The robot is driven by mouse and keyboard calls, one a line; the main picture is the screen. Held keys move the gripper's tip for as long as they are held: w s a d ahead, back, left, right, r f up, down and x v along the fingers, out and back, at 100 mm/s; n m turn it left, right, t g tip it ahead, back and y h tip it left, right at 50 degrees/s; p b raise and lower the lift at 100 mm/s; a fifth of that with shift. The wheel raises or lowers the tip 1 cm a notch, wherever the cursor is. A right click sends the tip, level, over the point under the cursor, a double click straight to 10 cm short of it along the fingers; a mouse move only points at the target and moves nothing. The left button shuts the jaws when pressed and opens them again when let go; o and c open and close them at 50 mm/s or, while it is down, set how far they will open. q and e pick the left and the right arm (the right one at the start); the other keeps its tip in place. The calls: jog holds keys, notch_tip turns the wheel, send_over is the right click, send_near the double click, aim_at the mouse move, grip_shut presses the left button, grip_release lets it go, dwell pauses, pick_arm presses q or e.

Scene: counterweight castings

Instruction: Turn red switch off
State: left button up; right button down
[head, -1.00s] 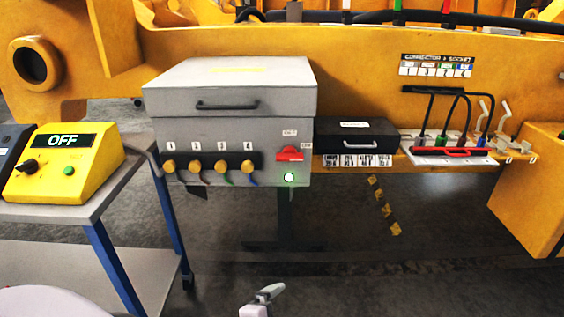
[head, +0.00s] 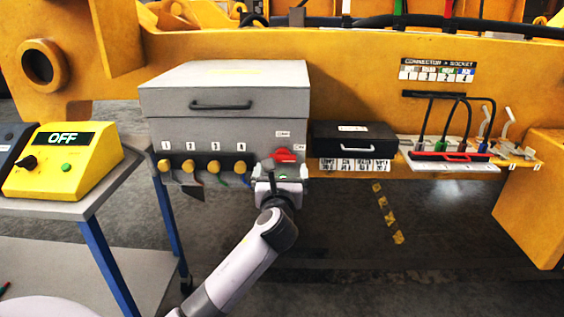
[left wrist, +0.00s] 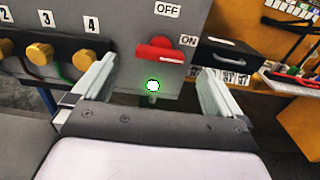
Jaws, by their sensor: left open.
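The red switch (head: 283,155) is on the right of the front face of a grey box (head: 225,125). In the left wrist view the red switch (left wrist: 159,50) lies roughly level, its handle toward the ON label (left wrist: 188,41). The OFF label (left wrist: 166,10) is above it. A green light (left wrist: 152,86) glows below the switch. My left gripper (head: 279,174) is just below and in front of the switch. In the left wrist view its open fingers (left wrist: 155,85) stand either side of the switch, with nothing between them seen held. My right gripper is not in view.
Yellow knobs (head: 190,167) with cables line the box front to the left. A black case (head: 354,139) sits right of the box. A yellow control box (head: 62,160) reading OFF stands on a cart (head: 100,204) at left. Open floor lies in front.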

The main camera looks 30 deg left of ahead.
aim_at(282, 160)
pick_arm(q)
jog(key=shift+x, duration=3.05)
jog(key=shift+d+f, duration=0.1)
jog(key=c, duration=1)
